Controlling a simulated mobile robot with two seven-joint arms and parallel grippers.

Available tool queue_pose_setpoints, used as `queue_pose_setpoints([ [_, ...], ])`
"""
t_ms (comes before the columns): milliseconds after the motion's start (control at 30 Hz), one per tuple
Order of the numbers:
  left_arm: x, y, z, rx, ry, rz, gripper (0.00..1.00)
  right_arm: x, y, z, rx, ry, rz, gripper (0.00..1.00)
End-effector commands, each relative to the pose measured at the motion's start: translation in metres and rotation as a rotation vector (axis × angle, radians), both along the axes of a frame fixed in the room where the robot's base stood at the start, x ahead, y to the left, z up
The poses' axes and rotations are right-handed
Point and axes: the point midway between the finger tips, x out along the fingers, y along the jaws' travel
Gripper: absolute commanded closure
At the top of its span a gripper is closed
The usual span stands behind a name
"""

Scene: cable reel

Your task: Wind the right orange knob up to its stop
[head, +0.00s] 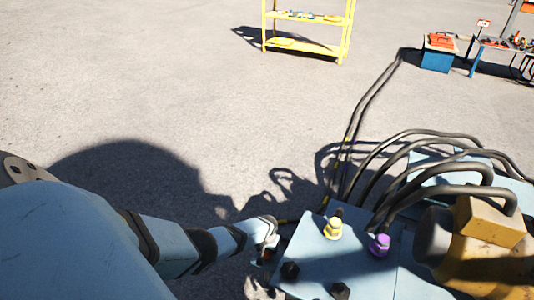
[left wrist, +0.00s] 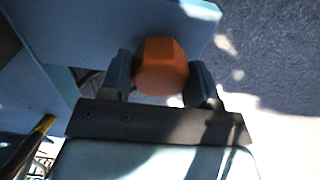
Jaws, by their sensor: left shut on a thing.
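The orange knob (left wrist: 162,66) shows in the left wrist view, faceted and close to the edge of a light blue panel (left wrist: 95,30). My left gripper (left wrist: 160,85) has one finger on each side of it and is shut on it. In the head view my left gripper (head: 268,244) is at the left edge of the light blue machine top (head: 310,252); the knob there is mostly hidden by the gripper and shadow. My right gripper is not in view.
A yellow knob (head: 333,229), a purple knob (head: 379,245) and dark knobs (head: 289,270) stand on the machine top. Thick black hoses (head: 410,150) arch over its far side. A yellow rack (head: 346,40) stands far off. The paved ground at left is clear.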

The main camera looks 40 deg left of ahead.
Motion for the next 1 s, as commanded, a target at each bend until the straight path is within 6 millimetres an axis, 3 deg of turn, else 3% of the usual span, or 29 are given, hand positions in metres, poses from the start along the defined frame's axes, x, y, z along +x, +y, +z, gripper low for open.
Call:
queue_pose_setpoints([
  [100, 0.001, 0.000, 0.000, -0.001, -0.001, 0.001, 0.68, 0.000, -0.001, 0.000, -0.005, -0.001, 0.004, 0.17],
  [133, 0.001, 0.000, 0.000, -0.001, -0.001, 0.001, 0.37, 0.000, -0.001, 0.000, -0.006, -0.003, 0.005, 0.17],
  [200, 0.001, 0.000, 0.000, -0.001, -0.001, 0.000, 0.21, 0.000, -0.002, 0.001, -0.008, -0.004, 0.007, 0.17],
  [567, 0.000, 0.000, 0.007, -0.001, -0.001, -0.001, 0.21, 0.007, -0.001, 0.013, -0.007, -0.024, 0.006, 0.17],
  [700, 0.001, 0.000, 0.029, 0.000, -0.003, -0.001, 0.21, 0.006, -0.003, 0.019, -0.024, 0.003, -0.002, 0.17],
  [1000, 0.000, 0.000, 0.098, 0.001, -0.003, -0.002, 0.21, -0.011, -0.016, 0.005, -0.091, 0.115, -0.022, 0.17],
])
